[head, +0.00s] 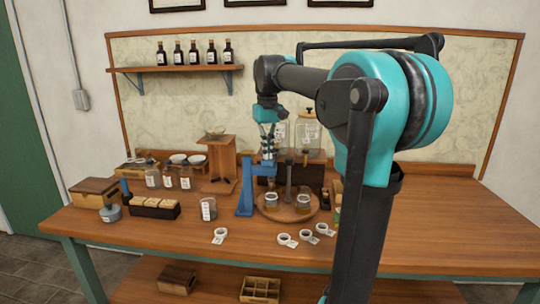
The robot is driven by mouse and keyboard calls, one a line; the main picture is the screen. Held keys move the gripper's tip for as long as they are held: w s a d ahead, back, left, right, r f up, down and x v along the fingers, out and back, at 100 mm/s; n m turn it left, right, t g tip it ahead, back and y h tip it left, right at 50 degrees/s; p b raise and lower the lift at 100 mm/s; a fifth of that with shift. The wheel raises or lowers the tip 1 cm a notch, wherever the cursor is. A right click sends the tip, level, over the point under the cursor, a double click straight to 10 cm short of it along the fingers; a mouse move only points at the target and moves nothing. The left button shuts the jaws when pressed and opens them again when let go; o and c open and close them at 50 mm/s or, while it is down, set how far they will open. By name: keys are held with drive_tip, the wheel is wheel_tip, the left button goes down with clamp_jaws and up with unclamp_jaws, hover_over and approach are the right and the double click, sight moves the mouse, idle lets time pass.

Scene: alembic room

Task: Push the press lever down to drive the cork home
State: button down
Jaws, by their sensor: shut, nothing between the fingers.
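The blue press (245,194) stands on the wooden table, with its upright column and a short upper arm reaching right. My gripper (269,156) is shut and empty, pointing down at the top of the press's arm. I cannot tell whether it touches the press, and the lever is not clearly separable from the gripper at this size. A small jar (271,202) stands below the press's arm on a round wooden turntable (285,217). The cork is too small to make out for sure.
Another jar (304,203) and a dark post (289,182) stand on the turntable. Several labelled tape-like rings (285,239) lie in front. A labelled jar (208,209) and a dark box of pale blocks (155,207) are left of the press. The table's right side (440,220) is clear.

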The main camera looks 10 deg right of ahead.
drive_tip(key=shift+f, duration=0.55)
drive_tip(key=shift+s, duration=0.15)
drive_tip(key=shift+f, duration=0.6)
drive_tip(key=shift+a, duration=0.1)
idle(0.3)
